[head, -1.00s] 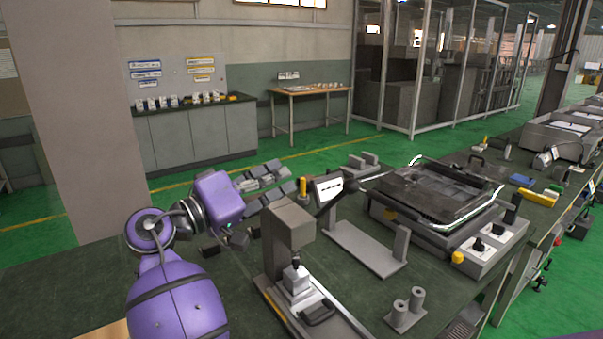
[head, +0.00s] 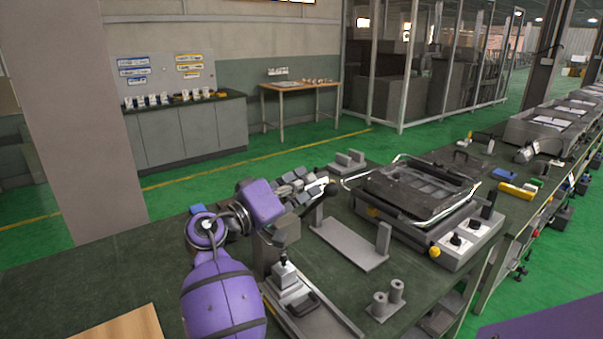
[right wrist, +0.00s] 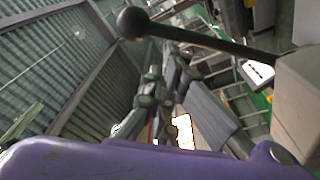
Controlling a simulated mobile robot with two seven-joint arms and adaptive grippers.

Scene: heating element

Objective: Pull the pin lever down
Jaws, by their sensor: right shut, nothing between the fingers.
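The pin lever is a black rod with a ball knob (head: 331,190), sticking out from the upper part of a grey press fixture (head: 289,228). In the right wrist view the pin lever (right wrist: 215,41) runs from its knob at upper left to a pale block (right wrist: 300,95) at right. My right gripper (head: 316,185) is shut and empty, beside the top of the press and close to the lever. In the wrist view its fingers (right wrist: 172,65) reach up towards the rod; contact cannot be told. The gripper hides part of the press and lever. My left gripper is out of view.
A flat grey bracket (head: 345,245) with uprights stands right of the press. Behind it is a heating-element fixture (head: 410,195) with metal handles. Two grey cylinders on a plate (head: 387,300) stand at front right. The green bench top (head: 90,265) is clear at left.

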